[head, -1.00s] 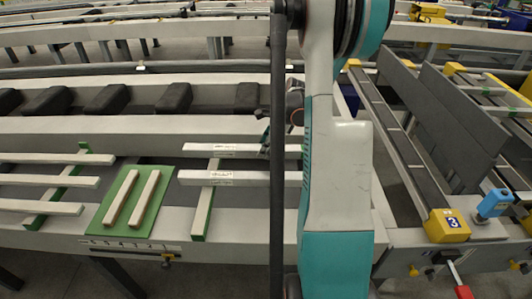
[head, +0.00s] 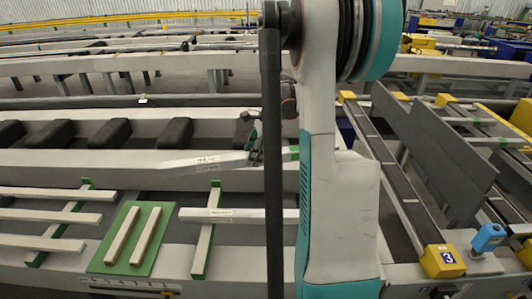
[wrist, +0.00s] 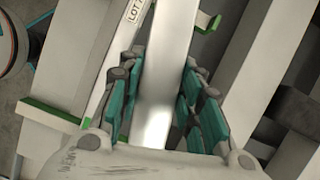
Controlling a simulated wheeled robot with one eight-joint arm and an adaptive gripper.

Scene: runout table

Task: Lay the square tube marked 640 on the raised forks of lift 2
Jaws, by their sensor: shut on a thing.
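My gripper (head: 256,150) is shut on a pale square tube (head: 205,161) and holds it above the table, slightly slanted in the head view. A small label shows on this tube, too small to read. In the wrist view my gripper (wrist: 163,80) has its teal-padded fingers on both sides of the tube (wrist: 170,30). A second labelled tube (head: 235,215) lies on a green-ended support (head: 203,240); its label is also unreadable. In the wrist view a neighbouring tube has a label starting "LOT 7" (wrist: 135,10). I cannot make out lift 2 or its forks.
A yellow block marked 3 (head: 443,260) stands at the right, by long rails and upright dark plates (head: 455,165). A green mat (head: 112,258) carries two short bars. Several more pale bars lie at the left. Dark rollers (head: 110,133) run behind. My arm hides the middle.

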